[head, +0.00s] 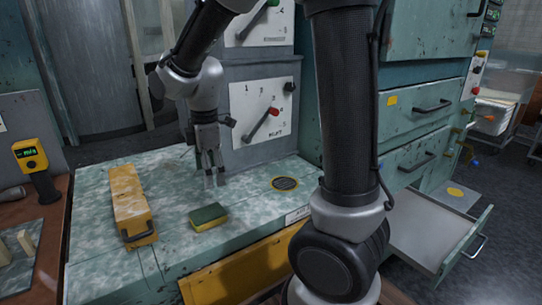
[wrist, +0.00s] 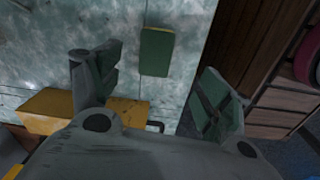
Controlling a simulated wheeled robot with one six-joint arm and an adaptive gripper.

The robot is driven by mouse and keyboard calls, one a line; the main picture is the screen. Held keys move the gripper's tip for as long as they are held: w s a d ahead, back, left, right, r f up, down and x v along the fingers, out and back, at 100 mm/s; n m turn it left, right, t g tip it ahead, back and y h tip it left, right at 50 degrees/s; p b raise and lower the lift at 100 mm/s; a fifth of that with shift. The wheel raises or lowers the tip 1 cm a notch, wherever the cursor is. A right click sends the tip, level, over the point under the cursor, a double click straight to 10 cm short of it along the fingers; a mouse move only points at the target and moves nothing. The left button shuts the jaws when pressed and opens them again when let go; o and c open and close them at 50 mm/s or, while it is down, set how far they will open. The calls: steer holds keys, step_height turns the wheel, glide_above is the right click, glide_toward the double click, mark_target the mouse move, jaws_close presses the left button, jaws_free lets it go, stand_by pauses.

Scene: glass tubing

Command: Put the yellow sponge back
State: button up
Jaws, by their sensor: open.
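The sponge (head: 208,218) lies flat on the green mottled bench top (head: 250,205), near its front edge. Its upper face is dark green and its lower layer is yellow. My gripper (head: 212,182) points down above the bench, behind the sponge in the head view. Its fingers (wrist: 160,80) are spread wide in the wrist view, with nothing between the pads.
A long yellow case (head: 130,205) with a dark handle lies left of the sponge. A dark round disc (head: 285,183) is set on the bench at right. An open drawer (head: 425,232) juts out at right.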

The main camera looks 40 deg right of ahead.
steer(key=s+d+r+m+t, duration=0.2)
steer(key=s+d+r+m, duration=0.3)
steer(key=s+m, duration=0.3)
steer(key=s+d+r+m+t, duration=0.1)
steer(key=s+d+r+m, duration=0.4)
steer(key=s+d+m, duration=0.3)
steer(key=shift+s+t, duration=0.4)
steer(key=shift+s, duration=0.55)
steer(key=shift+r, duration=0.1)
